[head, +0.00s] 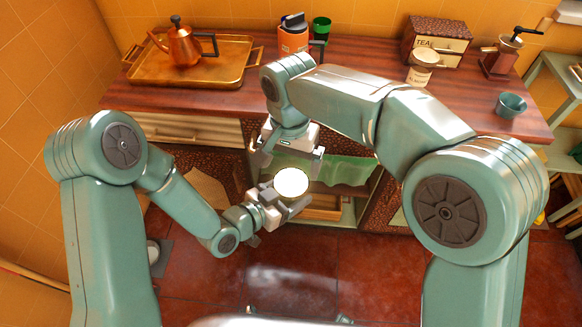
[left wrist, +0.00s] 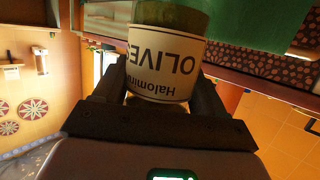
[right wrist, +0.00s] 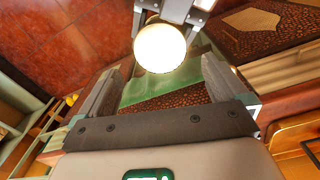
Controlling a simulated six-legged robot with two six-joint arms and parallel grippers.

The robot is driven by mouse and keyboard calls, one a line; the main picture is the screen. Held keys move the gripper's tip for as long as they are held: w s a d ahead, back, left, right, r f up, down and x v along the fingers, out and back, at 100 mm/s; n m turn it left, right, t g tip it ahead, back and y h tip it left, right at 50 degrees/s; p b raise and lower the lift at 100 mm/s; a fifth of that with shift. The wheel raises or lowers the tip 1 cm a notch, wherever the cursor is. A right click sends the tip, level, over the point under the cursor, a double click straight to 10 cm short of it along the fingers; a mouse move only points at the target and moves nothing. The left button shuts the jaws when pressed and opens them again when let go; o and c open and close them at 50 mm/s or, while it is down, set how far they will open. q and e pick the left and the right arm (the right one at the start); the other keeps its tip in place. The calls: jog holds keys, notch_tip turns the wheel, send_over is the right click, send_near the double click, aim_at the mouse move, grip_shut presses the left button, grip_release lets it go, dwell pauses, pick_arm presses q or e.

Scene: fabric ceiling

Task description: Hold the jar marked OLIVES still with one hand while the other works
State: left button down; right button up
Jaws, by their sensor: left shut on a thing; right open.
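The jar marked OLIVES shows in the left wrist view (left wrist: 165,65), upside down in that picture, with a white label and a greenish body. In the head view its round pale lid (head: 291,182) faces up. My left gripper (head: 284,204) is shut around the jar, holding it in the air in front of the counter. My right gripper (head: 290,156) is open just above and behind the lid. In the right wrist view the bright lid (right wrist: 160,48) lies ahead of the open fingers (right wrist: 160,78), with nothing between them.
The wooden counter (head: 330,100) holds a brass tray (head: 150,72) with a copper pot (head: 183,45), an orange canister (head: 293,38), a TEA box (head: 437,40), another jar (head: 420,72), a grinder (head: 502,55) and a teal cup (head: 511,105). A green curtain (head: 335,168) hangs below.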

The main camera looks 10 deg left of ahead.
aim_at(291, 183)
jog(key=shift+s+r+m, duration=0.15)
jog(key=shift+r+m, duration=0.6)
jog(key=shift+m, duration=0.05)
notch_tip(291, 183, down, 8)
jog(key=shift+r, duration=0.1)
jog(key=c, duration=1)
jog(key=n, duration=0.3)
jog(key=o, duration=1)
